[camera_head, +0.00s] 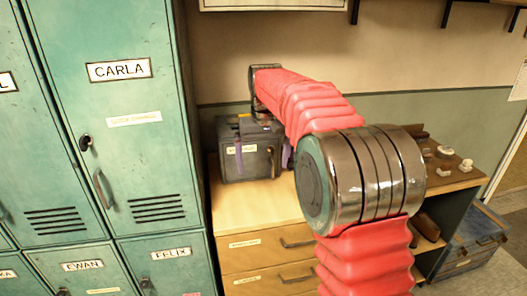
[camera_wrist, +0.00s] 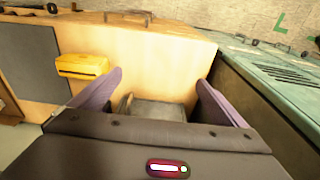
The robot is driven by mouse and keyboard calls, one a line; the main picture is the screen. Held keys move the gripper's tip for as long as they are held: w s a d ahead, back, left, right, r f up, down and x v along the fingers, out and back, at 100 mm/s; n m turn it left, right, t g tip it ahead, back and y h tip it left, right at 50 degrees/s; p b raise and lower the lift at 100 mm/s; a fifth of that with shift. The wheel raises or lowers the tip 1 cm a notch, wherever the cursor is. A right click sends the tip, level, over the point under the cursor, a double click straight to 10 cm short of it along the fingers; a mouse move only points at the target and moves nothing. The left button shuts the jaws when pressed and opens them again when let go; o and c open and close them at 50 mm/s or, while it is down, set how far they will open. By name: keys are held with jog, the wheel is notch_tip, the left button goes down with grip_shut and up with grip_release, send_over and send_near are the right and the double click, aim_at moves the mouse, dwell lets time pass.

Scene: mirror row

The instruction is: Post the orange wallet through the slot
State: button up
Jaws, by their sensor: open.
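The orange wallet (camera_wrist: 82,65), yellow-orange in this light, lies on the wooden top (camera_wrist: 165,60) in the wrist view, left of my left finger and apart from it. In the head view I cannot see it; my arm may cover it. My gripper (camera_wrist: 160,76) has two purple fingers spread wide, with no object held between them. A grey box (camera_wrist: 158,112) shows beyond the fingers. In the head view a dark box with a white label (camera_head: 232,168) stands on the wooden top, with my gripper (camera_head: 263,164) over it. I cannot make out a slot.
Green lockers (camera_head: 120,130) stand close on the left in the head view and on the right in the wrist view. Drawers (camera_head: 255,262) sit under the wooden top. Several small items (camera_head: 445,155) lie on the shelf unit at right. A blue-grey chest (camera_head: 478,238) stands on the floor.

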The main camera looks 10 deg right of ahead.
jog(key=shift+s+f, duration=0.25)
jog(key=shift+f, duration=0.55)
dwell(0.4)
jog(key=s+t, duration=0.4)
jog(key=s, duration=3.1)
jog(key=shift+f, duration=0.4)
